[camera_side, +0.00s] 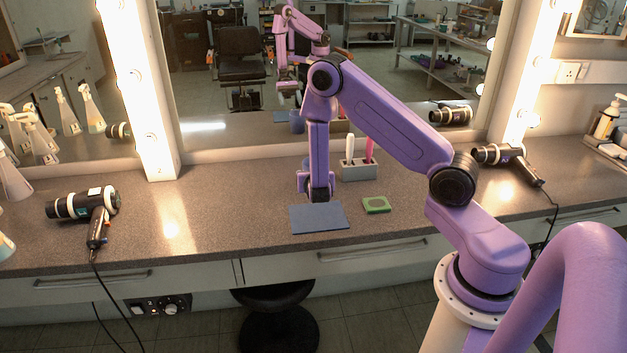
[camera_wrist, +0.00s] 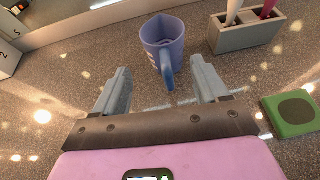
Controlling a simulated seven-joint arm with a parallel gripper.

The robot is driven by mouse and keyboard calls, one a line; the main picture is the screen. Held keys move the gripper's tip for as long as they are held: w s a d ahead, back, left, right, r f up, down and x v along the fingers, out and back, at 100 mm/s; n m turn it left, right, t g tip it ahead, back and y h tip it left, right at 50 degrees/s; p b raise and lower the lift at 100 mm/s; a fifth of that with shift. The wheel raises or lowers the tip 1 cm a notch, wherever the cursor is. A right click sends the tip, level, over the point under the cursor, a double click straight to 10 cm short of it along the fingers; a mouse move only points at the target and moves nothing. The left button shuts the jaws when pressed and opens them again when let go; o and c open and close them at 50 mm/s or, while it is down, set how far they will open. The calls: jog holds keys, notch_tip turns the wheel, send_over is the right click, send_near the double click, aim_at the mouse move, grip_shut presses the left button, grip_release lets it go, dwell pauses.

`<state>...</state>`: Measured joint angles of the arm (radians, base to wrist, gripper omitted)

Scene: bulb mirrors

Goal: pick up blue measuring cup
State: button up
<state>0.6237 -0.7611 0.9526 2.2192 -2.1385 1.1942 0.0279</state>
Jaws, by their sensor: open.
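The blue measuring cup (camera_wrist: 160,38) stands upright on the speckled counter in the wrist view, with its handle pointing toward my gripper. My gripper (camera_wrist: 159,66) is open and empty. Its two fingers are spread to either side of the handle's line, and the cup body lies beyond the fingertips. Whether the handle end is between the fingers or below them, I cannot tell. In the side view my gripper (camera_side: 318,194) points down low over the counter, behind the blue mat. There my arm hides most or all of the cup; a blue cup shape shows in the mirror.
A grey holder (camera_wrist: 247,34) with a white and a pink handled item stands right of the cup. A green square block (camera_wrist: 291,112) lies nearer, at right. A flat blue mat (camera_side: 319,218) lies at the counter's front. Hair dryers (camera_side: 88,206) lie further out; the mirror stands behind.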

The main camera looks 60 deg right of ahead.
jog(key=shift+s+d+x, duration=0.1)
jog(key=shift+s+x, duration=0.05)
jog(key=shift+x, duration=1.35)
jog(key=shift+s+d+x, duration=0.1)
jog(key=shift+x, duration=1.4)
grip_shut()
